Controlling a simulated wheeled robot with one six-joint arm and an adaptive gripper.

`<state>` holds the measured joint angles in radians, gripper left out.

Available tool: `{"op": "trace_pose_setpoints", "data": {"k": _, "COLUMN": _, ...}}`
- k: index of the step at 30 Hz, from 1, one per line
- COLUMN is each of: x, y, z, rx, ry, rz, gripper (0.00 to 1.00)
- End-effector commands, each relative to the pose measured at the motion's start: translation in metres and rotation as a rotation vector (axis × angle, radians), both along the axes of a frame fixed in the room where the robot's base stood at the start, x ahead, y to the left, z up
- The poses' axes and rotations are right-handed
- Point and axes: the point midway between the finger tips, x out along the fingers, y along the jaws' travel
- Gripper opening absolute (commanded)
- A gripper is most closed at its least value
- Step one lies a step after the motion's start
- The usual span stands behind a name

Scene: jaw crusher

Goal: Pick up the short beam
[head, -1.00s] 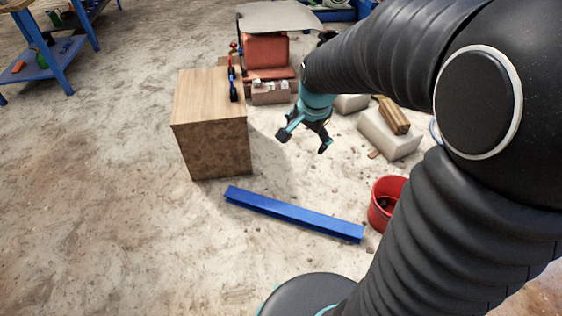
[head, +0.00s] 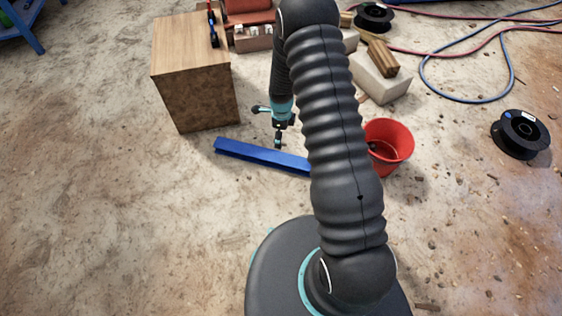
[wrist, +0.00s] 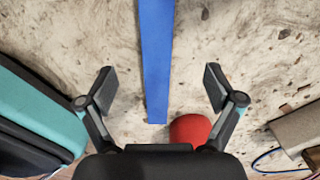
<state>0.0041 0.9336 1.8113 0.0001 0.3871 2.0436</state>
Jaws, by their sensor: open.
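The short beam is a blue bar (head: 258,154) lying on the concrete floor, in front of the wooden block. Its right end is hidden behind my arm in the head view. My gripper (head: 277,135) points down above the beam, seen small in the head view. In the wrist view the beam (wrist: 156,60) runs from the top edge down to a near end between my open fingers (wrist: 160,88). The fingers stand apart on either side of it, and nothing is held.
A red bucket (head: 388,146) stands close to the beam's right end; it also shows in the wrist view (wrist: 190,130). A wooden block (head: 195,85) stands behind the beam. Pale blocks (head: 380,80), cables and a black reel (head: 520,134) lie right. Floor at left is clear.

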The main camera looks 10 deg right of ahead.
Motion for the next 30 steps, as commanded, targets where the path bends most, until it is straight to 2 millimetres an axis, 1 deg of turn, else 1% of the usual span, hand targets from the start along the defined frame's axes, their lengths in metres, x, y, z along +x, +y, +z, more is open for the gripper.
{"op": "trace_pose_setpoints", "data": {"k": 1, "x": -0.001, "y": 0.000, "z": -0.009, "rx": 0.000, "ry": 0.006, "rz": -0.019, "gripper": 0.92}}
{"op": "trace_pose_setpoints", "data": {"k": 5, "x": -0.002, "y": 0.000, "z": -0.024, "rx": 0.000, "ry": 0.010, "rz": -0.046, "gripper": 0.92}}
{"op": "trace_pose_setpoints", "data": {"k": 8, "x": -0.003, "y": 0.000, "z": -0.038, "rx": 0.001, "ry": 0.013, "rz": -0.049, "gripper": 0.92}}
{"op": "trace_pose_setpoints", "data": {"k": 12, "x": -0.003, "y": 0.000, "z": -0.064, "rx": 0.000, "ry": 0.013, "rz": -0.048, "gripper": 0.92}}
{"op": "trace_pose_setpoints", "data": {"k": 16, "x": -0.003, "y": 0.000, "z": -0.086, "rx": 0.001, "ry": 0.011, "rz": -0.047, "gripper": 0.92}}
{"op": "trace_pose_setpoints", "data": {"k": 20, "x": -0.003, "y": 0.000, "z": -0.099, "rx": 0.000, "ry": 0.012, "rz": -0.047, "gripper": 0.92}}
{"op": "trace_pose_setpoints", "data": {"k": 26, "x": -0.003, "y": 0.000, "z": -0.110, "rx": 0.000, "ry": 0.010, "rz": -0.047, "gripper": 0.92}}
{"op": "trace_pose_setpoints", "data": {"k": 30, "x": -0.006, "y": 0.000, "z": -0.129, "rx": 0.000, "ry": 0.013, "rz": -0.047, "gripper": 0.92}}
